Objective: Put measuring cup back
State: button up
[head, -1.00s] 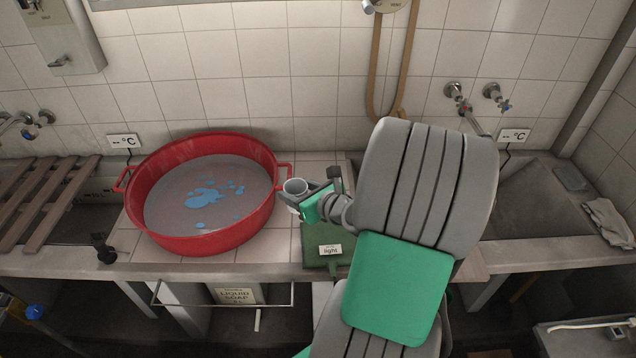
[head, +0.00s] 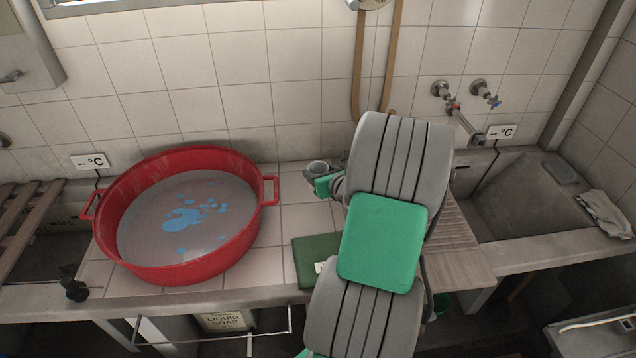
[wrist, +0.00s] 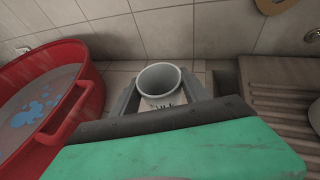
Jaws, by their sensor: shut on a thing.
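The grey measuring cup (wrist: 158,84) is upright between the two fingers of my gripper (wrist: 160,100) in the wrist view, with dark marks on its side. My gripper is shut on it. In the head view the cup's rim (head: 318,167) shows just beyond my gripper (head: 324,180), over the tiled counter behind the green tray and right of the red tub. My arm hides part of the counter there. I cannot tell whether the cup's base touches the tiles.
The red tub (head: 112,215) with grey water and blue patches stands left; its handle also shows in the wrist view (wrist: 66,112). A green tray (head: 308,250) lies at the counter's front. A ribbed drainboard (head: 455,250) and sink (head: 530,200) are right. The tiled wall is close behind.

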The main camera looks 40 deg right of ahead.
jog(key=shift+w+d+f, duration=0.25)
jog(key=shift+w+f, duration=0.1)
jog(key=shift+f, duration=0.15)
jog(key=shift+w+d+f, duration=0.2)
jog(key=shift+w+f, duration=0.15)
jog(key=shift+f, duration=0.1)
jog(key=shift+w+d+f, duration=0.1)
jog(key=shift+w+f, duration=0.05)
jog(key=shift+f, duration=0.9)
jog(key=shift+w+d+f, duration=0.1)
jog(key=shift+f, duration=0.9)
jog(key=o, duration=1.4)
jog(key=shift+r, duration=0.15)
jog(key=shift+s+r, duration=0.15)
jog(key=shift+s, duration=0.05)
jog(key=v, duration=1.1)
jog(key=shift+s+a, duration=0.2)
jog(key=shift+s, duration=0.1)
